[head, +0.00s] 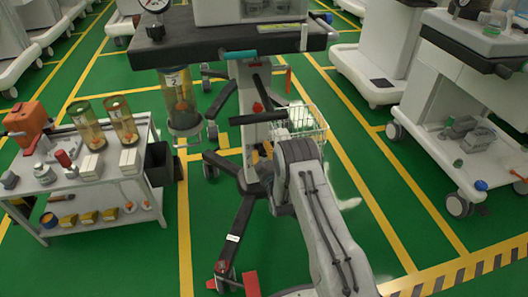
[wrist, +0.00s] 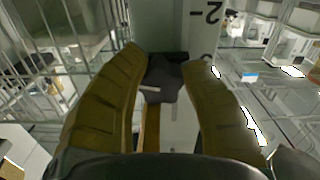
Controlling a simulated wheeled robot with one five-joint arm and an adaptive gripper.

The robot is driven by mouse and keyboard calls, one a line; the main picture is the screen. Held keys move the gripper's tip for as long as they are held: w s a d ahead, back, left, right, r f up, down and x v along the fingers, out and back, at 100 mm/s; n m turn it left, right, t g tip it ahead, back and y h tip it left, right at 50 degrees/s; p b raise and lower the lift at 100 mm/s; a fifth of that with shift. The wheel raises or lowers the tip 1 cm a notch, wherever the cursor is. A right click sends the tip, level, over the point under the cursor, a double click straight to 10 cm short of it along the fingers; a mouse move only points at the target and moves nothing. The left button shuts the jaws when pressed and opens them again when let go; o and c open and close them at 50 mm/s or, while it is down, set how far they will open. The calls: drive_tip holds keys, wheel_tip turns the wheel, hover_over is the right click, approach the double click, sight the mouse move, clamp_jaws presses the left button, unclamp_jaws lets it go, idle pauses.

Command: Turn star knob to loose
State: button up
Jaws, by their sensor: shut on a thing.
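The star knob (wrist: 164,80) is a dark, lobed knob in front of a pale column in the wrist view. My gripper (wrist: 162,62) has its two yellow-brown fingers on either side of the knob, shut on it at the fingertips. Whether the knob is tight or loose cannot be told.
A wire basket (head: 300,121) hangs on the cart near my arm. The cart's dark top (head: 178,50) overhangs above, and its dark wheeled leg (head: 237,230) extends along the floor. A loaded side trolley (head: 100,200) stands left, another cart (head: 440,150) right. Green floor lies between.

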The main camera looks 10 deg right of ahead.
drive_tip(key=shift+w+a+r, duration=0.1)
drive_tip(key=shift+w+r, duration=0.05)
drive_tip(key=shift+r, duration=0.3)
drive_tip(key=o, duration=1.2)
drive_tip(key=shift+f, duration=0.2)
drive_tip(key=shift+f, duration=0.1)
